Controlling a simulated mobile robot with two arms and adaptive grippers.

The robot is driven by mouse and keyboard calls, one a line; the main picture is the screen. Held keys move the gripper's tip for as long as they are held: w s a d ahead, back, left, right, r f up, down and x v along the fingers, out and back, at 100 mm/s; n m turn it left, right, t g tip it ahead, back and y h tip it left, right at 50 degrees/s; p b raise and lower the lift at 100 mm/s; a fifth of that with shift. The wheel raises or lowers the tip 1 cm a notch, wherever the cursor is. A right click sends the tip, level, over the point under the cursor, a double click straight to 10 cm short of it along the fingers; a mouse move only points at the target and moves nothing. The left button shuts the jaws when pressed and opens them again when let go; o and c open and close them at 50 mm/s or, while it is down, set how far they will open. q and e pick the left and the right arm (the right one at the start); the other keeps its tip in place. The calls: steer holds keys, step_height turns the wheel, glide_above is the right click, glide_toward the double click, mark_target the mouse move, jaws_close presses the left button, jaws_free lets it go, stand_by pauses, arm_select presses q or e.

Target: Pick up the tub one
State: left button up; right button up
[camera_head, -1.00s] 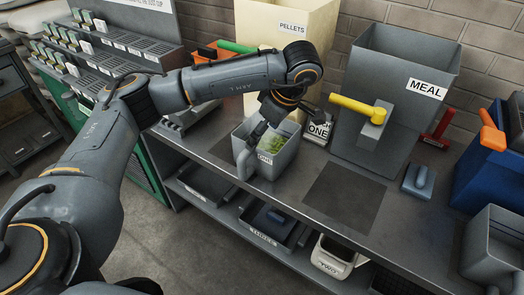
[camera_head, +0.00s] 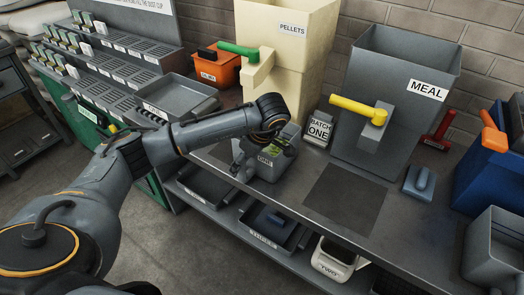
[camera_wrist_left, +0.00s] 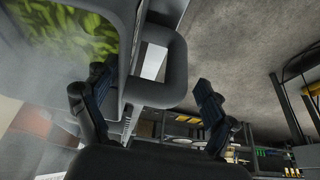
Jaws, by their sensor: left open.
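The grey tub one (camera_head: 268,172) stands on the bench top in the head view, with a label on its front and green contents inside. My left arm reaches over it and hides part of its rim. My left gripper (camera_head: 243,163) is at the tub's left side, by its handle. In the left wrist view my left gripper (camera_wrist_left: 155,98) is open, its fingers apart with the grey loop handle (camera_wrist_left: 172,62) between them. The green contents (camera_wrist_left: 80,35) show at upper left. I cannot tell whether a finger touches the tub. My right gripper is not in view.
The pellets bin (camera_head: 292,60) and meal bin (camera_head: 395,100) stand behind, with a "batch one" sign (camera_head: 319,128) between them. A dark mat (camera_head: 345,197) lies bare to the right.

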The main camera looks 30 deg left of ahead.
arm_select(q)
steer(key=shift+f, duration=0.25)
steer(key=c, duration=1.7)
steer(key=shift+r, duration=0.1)
jaws_close()
